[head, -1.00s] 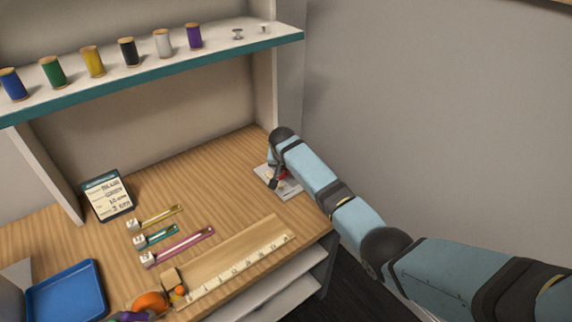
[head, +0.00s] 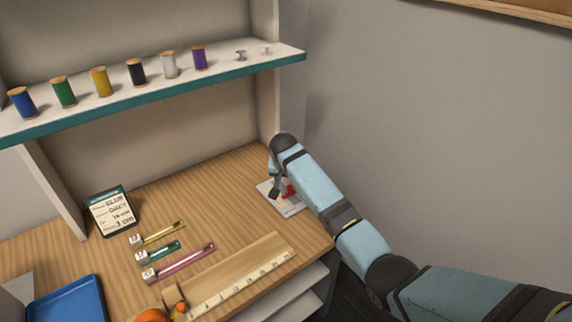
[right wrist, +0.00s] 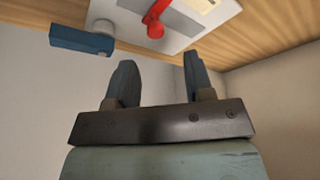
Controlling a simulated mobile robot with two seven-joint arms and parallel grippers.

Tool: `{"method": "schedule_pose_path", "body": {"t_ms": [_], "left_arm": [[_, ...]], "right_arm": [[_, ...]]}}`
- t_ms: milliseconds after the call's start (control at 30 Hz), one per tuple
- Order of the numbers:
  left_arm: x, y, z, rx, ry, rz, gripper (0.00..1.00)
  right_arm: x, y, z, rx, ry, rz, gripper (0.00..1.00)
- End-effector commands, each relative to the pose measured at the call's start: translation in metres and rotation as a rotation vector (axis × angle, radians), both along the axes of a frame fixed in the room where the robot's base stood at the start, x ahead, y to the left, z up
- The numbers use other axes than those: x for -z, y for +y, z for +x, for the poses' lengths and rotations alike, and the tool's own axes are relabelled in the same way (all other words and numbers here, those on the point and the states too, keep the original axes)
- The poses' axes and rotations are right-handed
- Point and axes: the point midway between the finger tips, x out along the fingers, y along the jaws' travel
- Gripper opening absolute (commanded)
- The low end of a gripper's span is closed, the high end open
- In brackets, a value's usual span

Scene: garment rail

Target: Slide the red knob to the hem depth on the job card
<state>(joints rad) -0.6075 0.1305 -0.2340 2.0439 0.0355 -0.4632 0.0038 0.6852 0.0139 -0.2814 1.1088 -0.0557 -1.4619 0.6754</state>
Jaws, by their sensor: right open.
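The red knob is the round end of a red lever (right wrist: 155,27) in the right wrist view, on a white and grey plate (right wrist: 125,20). In the head view the red part (head: 290,193) shows on the same plate (head: 293,209), partly behind my right arm. My right gripper (head: 276,187) is over the plate; in the wrist view its fingers (right wrist: 160,78) are apart and empty, with the knob beyond them. The job card (head: 112,211) stands at the left of the desk; its last line seems to read 3 cm. My left gripper is not in view.
A wooden ruler (head: 240,282) with an orange part (head: 180,306) lies at the front. Several small coloured gauges (head: 160,252) lie left of it. A blue tray (head: 70,303) is at bottom left. A shelf (head: 200,78) with spools overhangs the desk.

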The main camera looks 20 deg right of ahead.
Motion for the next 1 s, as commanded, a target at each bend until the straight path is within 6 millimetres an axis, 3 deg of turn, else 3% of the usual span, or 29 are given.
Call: {"method": "schedule_pose_path", "body": {"t_ms": [200, 400, 833, 1000], "left_arm": [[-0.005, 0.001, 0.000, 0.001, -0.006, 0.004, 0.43], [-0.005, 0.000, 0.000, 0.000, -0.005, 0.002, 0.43], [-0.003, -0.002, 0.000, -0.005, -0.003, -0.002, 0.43], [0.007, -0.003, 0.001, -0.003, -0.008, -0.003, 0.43]], "right_arm": [[-0.045, 0.008, -0.016, -0.001, -0.003, 0.001, 0.48], [-0.065, 0.012, -0.024, 0.000, 0.000, 0.000, 0.48], [-0.069, 0.011, -0.026, -0.006, 0.001, -0.001, 0.48], [-0.064, -0.018, -0.018, -0.134, -0.005, -0.020, 0.48]]}}
